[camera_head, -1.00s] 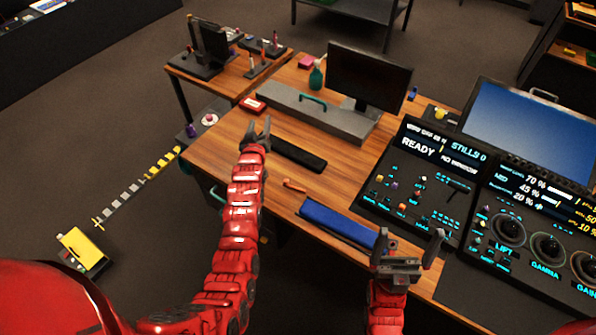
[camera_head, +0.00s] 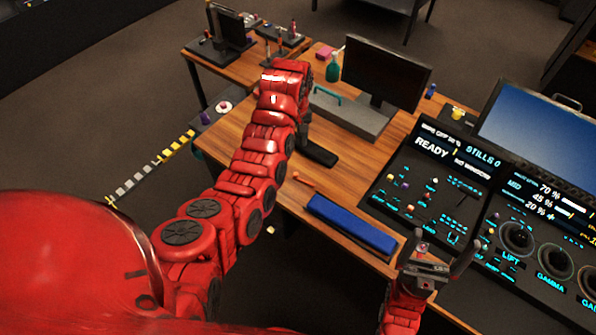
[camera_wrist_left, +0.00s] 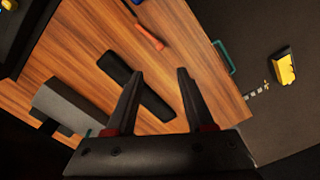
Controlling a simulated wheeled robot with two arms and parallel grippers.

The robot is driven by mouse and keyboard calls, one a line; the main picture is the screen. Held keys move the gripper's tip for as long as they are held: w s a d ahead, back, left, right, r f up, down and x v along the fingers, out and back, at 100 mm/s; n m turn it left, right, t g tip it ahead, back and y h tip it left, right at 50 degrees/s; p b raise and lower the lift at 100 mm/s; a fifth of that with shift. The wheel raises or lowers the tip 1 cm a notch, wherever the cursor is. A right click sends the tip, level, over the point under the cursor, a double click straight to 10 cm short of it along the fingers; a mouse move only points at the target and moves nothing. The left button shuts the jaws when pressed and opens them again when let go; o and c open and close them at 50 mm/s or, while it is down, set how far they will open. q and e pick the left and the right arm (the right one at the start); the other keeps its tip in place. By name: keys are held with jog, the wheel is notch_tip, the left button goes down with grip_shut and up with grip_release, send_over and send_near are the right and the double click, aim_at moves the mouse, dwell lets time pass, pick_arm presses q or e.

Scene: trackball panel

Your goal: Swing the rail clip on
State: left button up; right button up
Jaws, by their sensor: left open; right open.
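I cannot tell which part is the rail clip. A grey bar (camera_head: 352,117) with a green handle (camera_head: 327,94) lies on the wooden desk before the monitor. A long black piece (camera_head: 318,152) lies nearer, partly behind my left arm, and shows in the left wrist view (camera_wrist_left: 118,70). My left gripper (camera_wrist_left: 160,75) is open and empty over the desk, with the black piece seen below its fingers. My right gripper (camera_head: 445,248) is open and empty in front of the console (camera_head: 425,190).
A blue bar (camera_head: 350,223) and a small orange tool (camera_head: 303,179) lie on the desk. A monitor (camera_head: 385,75) and green bottle (camera_head: 333,66) stand behind. A yellow box (camera_wrist_left: 284,68) sits on the floor. Bare wood (camera_head: 345,180) shows mid-desk.

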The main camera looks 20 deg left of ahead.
pick_arm(q)
jog(key=b, duration=0.6)
send_over(296, 174)
notch_tip(296, 174, down, 9)
jog(key=shift+r, duration=0.15)
jog(key=shift+s+f+p, duration=0.1)
jog(key=shift+f+p, duration=0.2)
jog(key=shift+p, duration=0.85)
notch_tip(296, 174, down, 4)
jog(key=shift+f+p, duration=0.1)
jog(key=shift+p, duration=0.35)
jog(key=shift+f, duration=1.15)
grip_shut()
